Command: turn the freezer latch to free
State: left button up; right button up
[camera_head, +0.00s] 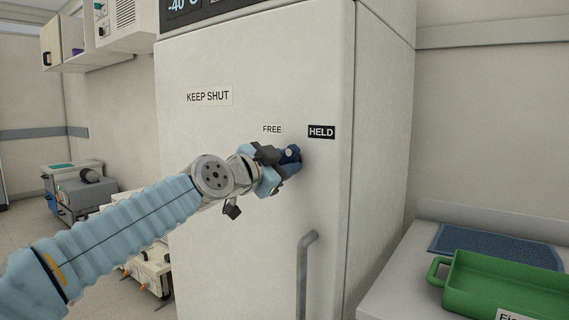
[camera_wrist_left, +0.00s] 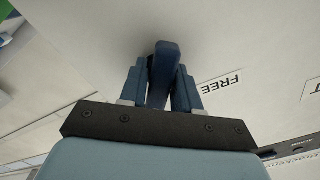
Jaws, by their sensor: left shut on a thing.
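The freezer (camera_head: 230,55) is a tall white cabinet in the middle of the head view. Its dark blue latch (camera_head: 291,153) is on the door, below and between the FREE label (camera_head: 272,129) and the black HELD label (camera_head: 321,132). My left gripper (camera_head: 279,164) is at the latch and shut on it. In the left wrist view the latch (camera_wrist_left: 165,62) is a dark blue bar between the two blue fingers of the gripper (camera_wrist_left: 161,85). The gripper hides part of the latch, so I cannot tell exactly which label it points to. My right gripper is not in view.
A grey vertical door handle (camera_head: 304,275) sits below the latch. A KEEP SHUT label (camera_head: 208,97) is higher on the door. A green tray (camera_head: 492,285) and a blue mat (camera_head: 480,240) are on a counter at right. Lab machines (camera_head: 88,197) stand at left.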

pick_arm(q)
jog(key=n, duration=0.4)
jog(key=n+p, duration=0.1)
jog(key=n, duration=0.7)
jog(key=shift+p, duration=0.4)
jog(key=shift+s+n+p, duration=0.1)
jog(key=shift+n+p, duration=0.3)
jog(key=shift+n, duration=1.7)
jog(key=o, duration=0.9)
